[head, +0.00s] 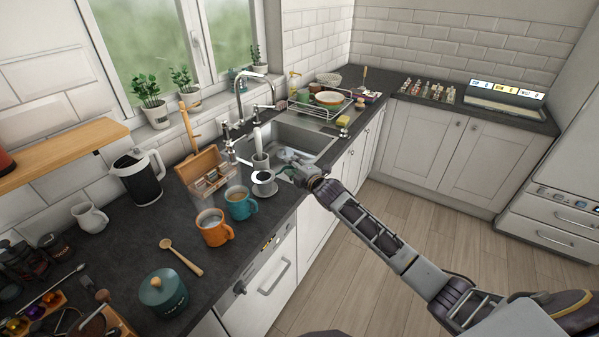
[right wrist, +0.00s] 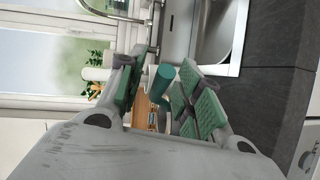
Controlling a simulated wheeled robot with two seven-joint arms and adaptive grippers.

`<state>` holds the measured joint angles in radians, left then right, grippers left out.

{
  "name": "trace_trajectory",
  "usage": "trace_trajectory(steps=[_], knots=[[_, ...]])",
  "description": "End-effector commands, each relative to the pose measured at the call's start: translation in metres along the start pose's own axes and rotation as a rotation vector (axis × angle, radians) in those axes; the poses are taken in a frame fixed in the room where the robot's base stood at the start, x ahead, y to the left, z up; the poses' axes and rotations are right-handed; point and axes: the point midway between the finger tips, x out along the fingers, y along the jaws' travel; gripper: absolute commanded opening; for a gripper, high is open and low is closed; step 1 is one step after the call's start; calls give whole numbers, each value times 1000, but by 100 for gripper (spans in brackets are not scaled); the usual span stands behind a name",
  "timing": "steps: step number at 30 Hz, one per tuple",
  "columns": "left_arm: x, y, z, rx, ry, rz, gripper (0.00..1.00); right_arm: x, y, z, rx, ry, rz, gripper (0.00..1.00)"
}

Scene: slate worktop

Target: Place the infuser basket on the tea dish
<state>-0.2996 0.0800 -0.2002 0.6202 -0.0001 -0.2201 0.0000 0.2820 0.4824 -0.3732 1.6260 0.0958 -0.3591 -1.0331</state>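My right gripper (head: 292,168) is over the near edge of the sink. I cannot tell whether the two touch. My left gripper is not in view.
A teal mug (head: 241,205) and an orange mug (head: 214,230) stand left of the dish. A wooden box (head: 203,170) is behind them. The sink (head: 300,138) and faucet (head: 254,80) are close to my right gripper. A wooden spoon (head: 182,258) lies nearer.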

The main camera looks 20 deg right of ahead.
Motion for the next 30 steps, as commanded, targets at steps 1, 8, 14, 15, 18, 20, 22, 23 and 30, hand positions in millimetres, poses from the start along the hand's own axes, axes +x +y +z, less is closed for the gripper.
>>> trace_trajectory(steps=[1, 8, 14, 15, 18, 20, 22, 23, 30], knots=[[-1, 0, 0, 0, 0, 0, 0, 0, 3, 0, 0, 0, 1, 35], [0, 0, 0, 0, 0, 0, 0, -11, 1, 1, -1, 0, 0, 35], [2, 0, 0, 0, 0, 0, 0, -28, 1, 0, 0, 0, 0, 35], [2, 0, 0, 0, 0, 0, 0, -31, 0, 0, 0, 0, -1, 35], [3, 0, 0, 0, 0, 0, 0, -40, 0, 0, -1, 0, -1, 35], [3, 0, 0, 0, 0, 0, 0, -45, 1, 0, -1, 0, 0, 35], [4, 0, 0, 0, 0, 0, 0, -52, 1, 1, -1, -1, 0, 35], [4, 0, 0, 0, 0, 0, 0, -54, 1, 1, -1, -1, -1, 35], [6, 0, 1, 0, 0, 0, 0, -75, 0, 1, 0, -1, 0, 35]])
